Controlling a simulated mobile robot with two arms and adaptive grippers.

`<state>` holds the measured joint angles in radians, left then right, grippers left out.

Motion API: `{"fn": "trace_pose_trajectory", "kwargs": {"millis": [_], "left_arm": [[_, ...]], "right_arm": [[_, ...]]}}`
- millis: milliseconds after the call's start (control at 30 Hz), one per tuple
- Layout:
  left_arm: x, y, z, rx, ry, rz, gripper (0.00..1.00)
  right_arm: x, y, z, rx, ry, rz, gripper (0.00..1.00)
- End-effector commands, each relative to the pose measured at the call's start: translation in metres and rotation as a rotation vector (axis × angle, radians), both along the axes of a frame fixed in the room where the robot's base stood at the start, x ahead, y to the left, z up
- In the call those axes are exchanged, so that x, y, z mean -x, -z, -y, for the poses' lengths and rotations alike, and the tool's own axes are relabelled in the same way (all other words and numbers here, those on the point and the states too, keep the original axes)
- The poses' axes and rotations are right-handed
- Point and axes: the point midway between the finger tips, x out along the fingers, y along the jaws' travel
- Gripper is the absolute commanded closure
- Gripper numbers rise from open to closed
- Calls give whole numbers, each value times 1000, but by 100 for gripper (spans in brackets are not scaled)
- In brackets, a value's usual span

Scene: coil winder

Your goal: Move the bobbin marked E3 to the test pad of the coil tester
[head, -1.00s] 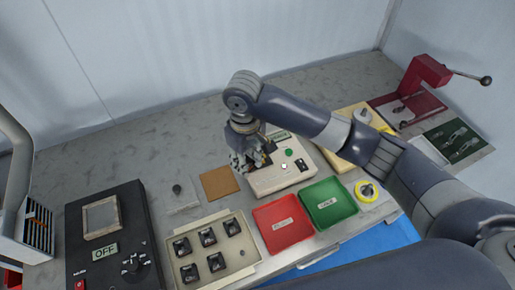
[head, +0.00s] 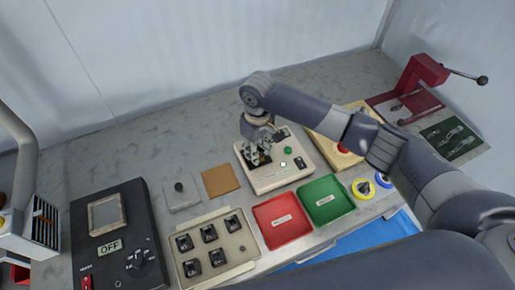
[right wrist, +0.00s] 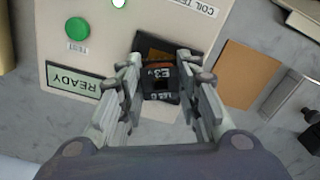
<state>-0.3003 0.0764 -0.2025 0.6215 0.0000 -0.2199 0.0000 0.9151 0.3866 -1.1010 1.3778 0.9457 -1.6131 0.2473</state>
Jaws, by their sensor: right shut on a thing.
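The bobbin marked E3 (right wrist: 160,78) is dark with an orange-brown label area and sits between the fingers of my right gripper (right wrist: 160,90), which is shut on it. The coil tester (head: 292,173) is a cream box with a green button (right wrist: 77,29) marked TEST and a READY display (right wrist: 72,83). The bobbin is over the dark test pad (right wrist: 150,42) and partly covers it; I cannot tell whether they touch. In the head view the right gripper (head: 260,154) is over the tester's left part. My left gripper is not in view.
A cream tray (head: 238,262) with several black bobbins stands in front. A red tray (head: 283,222) and a green tray (head: 327,201) lie right of it. A brown mat (head: 220,180) is left of the tester. A black unit reading OFF (head: 118,270) stands at left.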

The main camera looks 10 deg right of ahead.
Motion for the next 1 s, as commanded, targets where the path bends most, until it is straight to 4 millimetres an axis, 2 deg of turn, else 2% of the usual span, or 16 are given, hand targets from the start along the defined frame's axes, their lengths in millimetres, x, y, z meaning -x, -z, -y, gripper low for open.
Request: {"fn": "trace_pose_trajectory", "kwargs": {"millis": [100, 133, 200, 500, 633, 767, 1000], "left_arm": [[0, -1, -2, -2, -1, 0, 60], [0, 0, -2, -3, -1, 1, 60], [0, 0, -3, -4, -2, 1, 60], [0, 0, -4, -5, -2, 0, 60], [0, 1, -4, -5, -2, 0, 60], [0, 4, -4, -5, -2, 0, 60], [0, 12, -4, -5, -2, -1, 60]], "right_arm": [[0, 3, 0, 0, 0, -1, 92], [0, 3, 0, 0, 0, 0, 62], [0, 3, 0, 1, 0, -1, 49], [0, 2, 0, 0, 0, 0, 49], [-1, -4, 0, -1, 1, 2, 49], [-1, -24, -1, -3, 0, 3, 49], [-1, -76, -1, -2, 0, 3, 49]]}}
